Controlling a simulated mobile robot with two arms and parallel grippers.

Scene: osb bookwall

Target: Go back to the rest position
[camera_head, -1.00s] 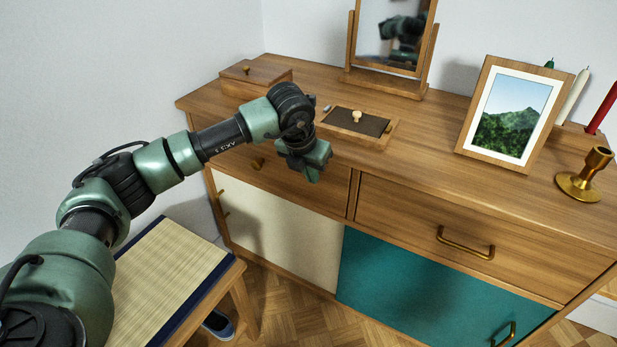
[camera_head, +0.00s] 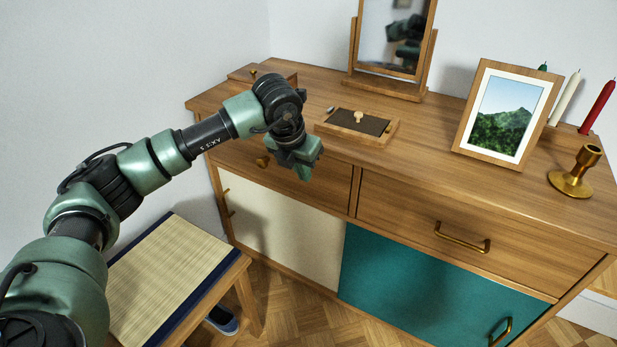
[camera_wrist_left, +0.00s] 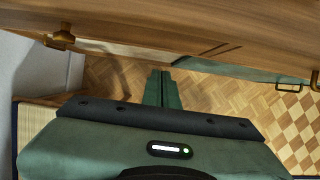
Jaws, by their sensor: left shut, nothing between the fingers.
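My left gripper (camera_head: 304,170) hangs in front of the left top drawer of the wooden sideboard (camera_head: 480,205), below its top edge. In the left wrist view its two green fingers (camera_wrist_left: 161,88) are together, with nothing between them. They point down over the parquet floor. My right gripper is not in any view.
A small wooden tray (camera_head: 357,127) with a dark inset lies on the sideboard top. A mirror (camera_head: 392,40), a framed picture (camera_head: 505,113), candles and a brass candlestick (camera_head: 577,172) stand there too. A low stool (camera_head: 170,280) with a woven seat stands front left.

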